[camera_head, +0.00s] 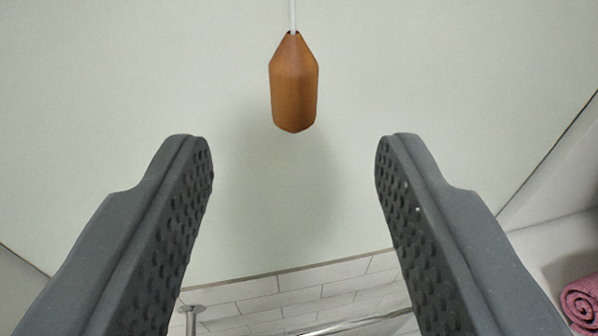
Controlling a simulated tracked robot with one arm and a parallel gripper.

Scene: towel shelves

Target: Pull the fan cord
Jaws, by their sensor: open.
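The fan cord (292,15) is a thin white string that comes down from the top edge of the view. A brown wooden pull (293,85) with a tapered top hangs at its end, in the upper middle. My gripper (293,150) is open, with one dark grey studded finger on each side. The wooden pull shows between the fingers sideways and just above the fingertips in the picture. Nothing is between the fingers, and neither finger touches the pull. Where the cord is fixed is out of view.
A plain pale surface (440,80) fills most of the view behind the pull. White tiles (250,290) and a metal rail (350,324) show at the bottom. A rolled pink towel (580,302) lies at the lower right. The space around the pull looks clear.

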